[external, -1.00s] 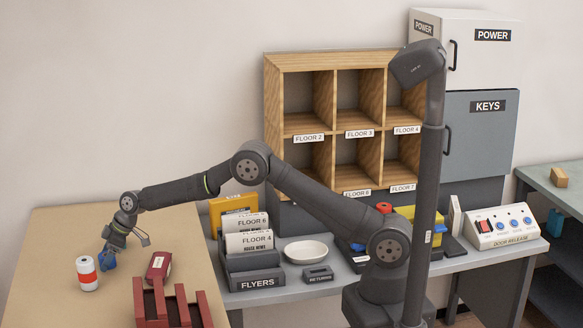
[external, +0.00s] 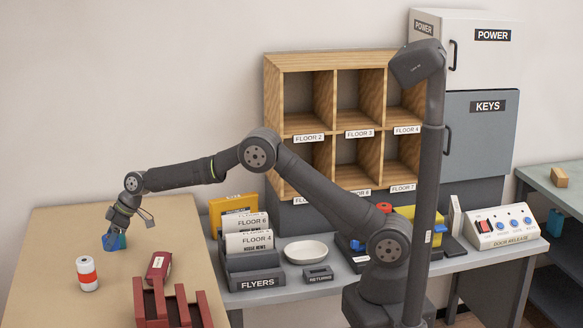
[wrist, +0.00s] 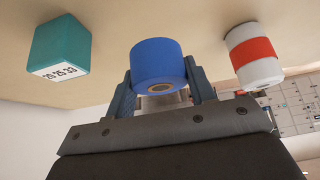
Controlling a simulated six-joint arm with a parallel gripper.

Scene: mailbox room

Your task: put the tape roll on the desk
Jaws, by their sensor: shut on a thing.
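The blue tape roll (wrist: 160,65) is between the fingers of my gripper (wrist: 160,90) in the wrist view, with its core hole showing. My gripper is shut on it. In the external view my gripper (external: 115,236) and the tape roll (external: 110,243) are over the far part of the tan table (external: 60,235); the roll looks raised. The grey desk (external: 262,298) stands to the right of the tan table, with a bare patch near its front edge.
A white can with a red band (external: 87,274) stands near the gripper. A teal block (wrist: 60,48) with a printed label shows in the wrist view. The desk holds a flyers tray (external: 257,283) and white dish (external: 305,251).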

